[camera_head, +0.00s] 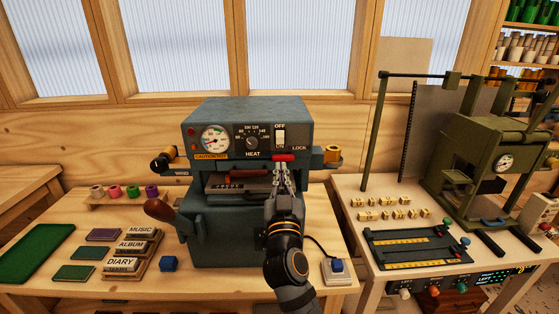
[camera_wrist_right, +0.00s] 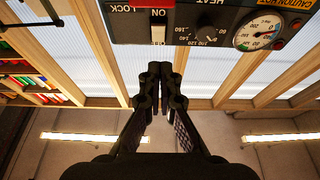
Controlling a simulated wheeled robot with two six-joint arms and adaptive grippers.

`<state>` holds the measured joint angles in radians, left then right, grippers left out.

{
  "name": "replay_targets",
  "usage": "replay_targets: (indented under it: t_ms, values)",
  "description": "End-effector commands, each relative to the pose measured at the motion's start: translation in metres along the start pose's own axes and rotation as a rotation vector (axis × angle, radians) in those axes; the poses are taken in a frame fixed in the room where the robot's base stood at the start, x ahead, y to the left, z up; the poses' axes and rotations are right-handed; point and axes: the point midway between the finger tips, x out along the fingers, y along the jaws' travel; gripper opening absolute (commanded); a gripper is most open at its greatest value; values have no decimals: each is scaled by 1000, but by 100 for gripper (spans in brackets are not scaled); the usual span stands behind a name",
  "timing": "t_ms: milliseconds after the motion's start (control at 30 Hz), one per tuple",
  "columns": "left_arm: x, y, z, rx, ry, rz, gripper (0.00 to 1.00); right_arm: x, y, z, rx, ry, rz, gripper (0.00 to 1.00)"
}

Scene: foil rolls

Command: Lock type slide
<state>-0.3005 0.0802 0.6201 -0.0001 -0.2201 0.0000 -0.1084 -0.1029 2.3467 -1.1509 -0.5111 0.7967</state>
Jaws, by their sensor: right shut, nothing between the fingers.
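The grey hot-stamping machine (camera_head: 245,128) stands on the wooden table, its front panel carrying a LOCK label. A red lever (camera_head: 284,157) sits by that label, and its red edge also shows at the top of the wrist view (camera_wrist_right: 155,3). The type slide (camera_head: 240,183) is in the machine's opening, with small type on it, partly hidden behind my gripper. My right gripper (camera_head: 281,168) is shut and empty, its tips just below or in front of the red lever; contact cannot be told. In the wrist view its closed fingers (camera_wrist_right: 160,70) point toward the panel. My left gripper is not in view.
A wooden-handled lever (camera_head: 159,210) sticks out at the machine's left. Type blocks (camera_head: 130,245) and coloured pads (camera_head: 104,234) lie left. A blue-button box (camera_head: 337,270) stands front right. Another green press (camera_head: 490,150) stands on the right table.

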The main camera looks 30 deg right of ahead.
Motion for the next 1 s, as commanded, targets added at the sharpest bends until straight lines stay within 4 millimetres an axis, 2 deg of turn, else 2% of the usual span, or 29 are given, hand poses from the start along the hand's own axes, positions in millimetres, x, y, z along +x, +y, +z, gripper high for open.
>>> replay_targets:
  t_ms: [200,333,767,833,1000]
  values:
    - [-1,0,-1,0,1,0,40,1,0,0,-2,-2,-1,0]
    - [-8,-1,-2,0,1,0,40,13,-1,-2,-5,0,-4,0]
    - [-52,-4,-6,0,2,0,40,103,0,-4,-7,-3,1,0]
    - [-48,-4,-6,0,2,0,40,97,1,15,-5,-11,1,0]
    - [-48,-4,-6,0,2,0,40,89,0,34,-3,-7,1,0]
